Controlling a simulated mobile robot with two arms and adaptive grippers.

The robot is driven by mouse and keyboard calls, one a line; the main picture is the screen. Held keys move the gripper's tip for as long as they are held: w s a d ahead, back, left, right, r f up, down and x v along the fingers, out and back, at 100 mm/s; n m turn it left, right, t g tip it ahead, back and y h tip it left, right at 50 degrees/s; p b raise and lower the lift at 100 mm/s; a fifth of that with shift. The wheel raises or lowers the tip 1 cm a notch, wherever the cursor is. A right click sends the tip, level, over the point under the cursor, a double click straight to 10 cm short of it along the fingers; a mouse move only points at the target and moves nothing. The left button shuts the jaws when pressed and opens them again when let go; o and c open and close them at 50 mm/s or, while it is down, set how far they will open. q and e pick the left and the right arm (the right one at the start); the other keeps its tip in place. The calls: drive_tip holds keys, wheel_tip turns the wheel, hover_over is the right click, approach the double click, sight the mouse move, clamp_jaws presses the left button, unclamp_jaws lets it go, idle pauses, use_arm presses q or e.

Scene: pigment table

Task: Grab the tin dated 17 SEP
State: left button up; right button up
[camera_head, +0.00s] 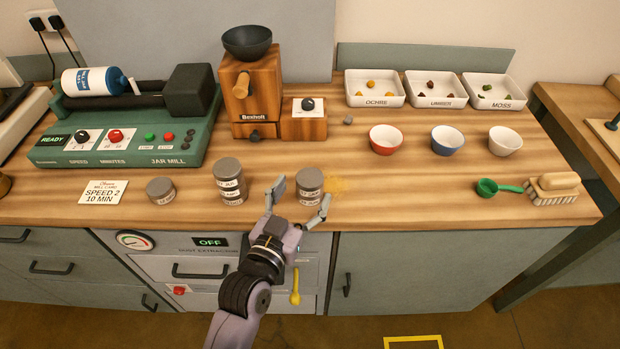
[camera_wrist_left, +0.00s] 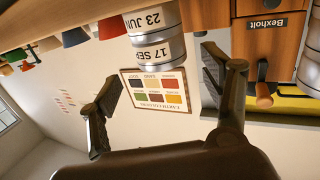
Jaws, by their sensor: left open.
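The tin dated 17 SEP (camera_wrist_left: 158,53) is a round grey metal tin with a white label. The wrist view is upside down, so this is the upper tin of the right stack in the head view (camera_head: 309,180). It rests on a tin labelled 23 JUN (camera_wrist_left: 150,18). My left gripper (camera_head: 298,202) is open at the front of this stack, with one finger to the left and one to the right. In the left wrist view the tin lies between and beyond the fingertips (camera_wrist_left: 160,93), with no visible contact. My right gripper is not in view.
Another two-tin stack (camera_head: 231,182) stands just left of my gripper, and a single tin (camera_head: 160,190) further left. The grinder (camera_head: 252,95) stands behind. Yellow powder (camera_head: 338,186) lies right of the stack. The bench front to the right is clear up to a green scoop (camera_head: 487,187).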

sight(306, 184)
use_arm(q)
drive_tip(key=p+x, duration=0.1)
drive_tip(key=x, duration=0.4)
drive_tip(key=shift+w+a, duration=0.1)
drive_tip(key=shift+w, duration=0.15)
drive_tip(key=shift+r, duration=0.1)
drive_tip(key=shift+c, duration=0.4)
drive_tip(key=c, duration=1.2)
